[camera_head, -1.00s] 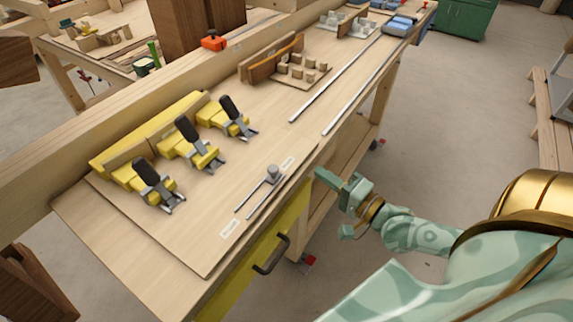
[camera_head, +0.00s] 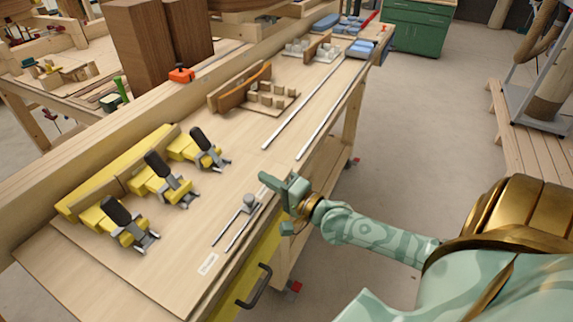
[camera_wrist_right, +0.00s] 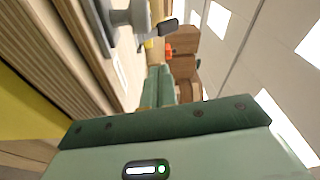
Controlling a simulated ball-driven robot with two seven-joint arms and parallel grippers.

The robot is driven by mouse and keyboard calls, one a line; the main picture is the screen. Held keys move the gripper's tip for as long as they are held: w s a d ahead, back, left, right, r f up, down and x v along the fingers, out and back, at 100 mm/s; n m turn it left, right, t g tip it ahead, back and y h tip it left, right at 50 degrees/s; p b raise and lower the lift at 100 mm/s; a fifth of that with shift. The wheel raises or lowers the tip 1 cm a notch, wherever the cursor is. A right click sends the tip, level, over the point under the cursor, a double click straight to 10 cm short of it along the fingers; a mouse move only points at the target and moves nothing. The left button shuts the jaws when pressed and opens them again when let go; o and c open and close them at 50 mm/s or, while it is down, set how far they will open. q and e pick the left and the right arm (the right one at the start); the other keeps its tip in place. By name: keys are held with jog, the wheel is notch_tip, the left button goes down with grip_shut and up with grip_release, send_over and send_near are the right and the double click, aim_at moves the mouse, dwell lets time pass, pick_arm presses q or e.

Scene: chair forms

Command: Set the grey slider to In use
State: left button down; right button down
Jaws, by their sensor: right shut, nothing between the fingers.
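The grey slider (camera_head: 250,201) is a round knob at the upper right end of two thin parallel rails on the wooden bench board. A white label (camera_head: 208,265) lies past the rails' lower left end; its text is too small to read. The label at the upper right end is partly covered by my right gripper. My right gripper (camera_head: 267,180) is shut and empty, just right of the knob, apparently apart from it. In the right wrist view, the shut green fingers (camera_wrist_right: 160,88) show, with the grey slider (camera_wrist_right: 128,14) at the top. My left gripper is out of view.
Yellow blocks with black-handled clamps (camera_head: 165,182) stand left of the slider. A black drawer handle (camera_head: 254,286) is below the bench edge. Two long metal rails (camera_head: 305,110) and wooden blocks (camera_head: 272,94) lie farther back. The board around the slider is mostly clear.

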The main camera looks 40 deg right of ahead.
aim_at(238, 239)
jog(key=shift+s+a+f, duration=0.2)
jog(key=shift+s+a, duration=0.25)
jog(key=shift+a, duration=0.4)
jog(key=shift+s+a+f, duration=0.15)
jog(key=shift+s+a, duration=0.3)
jog(key=shift+a, duration=0.4)
jog(key=a+p, duration=0.1)
jog(key=s+a+p, duration=0.1)
jog(key=a+p, duration=0.1)
jog(key=s+a+p, duration=0.1)
jog(key=a, duration=0.1)
jog(key=shift+r, duration=0.35)
jog(key=a, duration=0.1)
jog(key=s+a+p, duration=0.1)
jog(key=a, duration=0.1)
jog(key=s+a+p, duration=0.1)
jog(key=shift+a+f, duration=0.3)
jog(key=shift+a, duration=0.1)
jog(key=shift+s+f, duration=0.1)
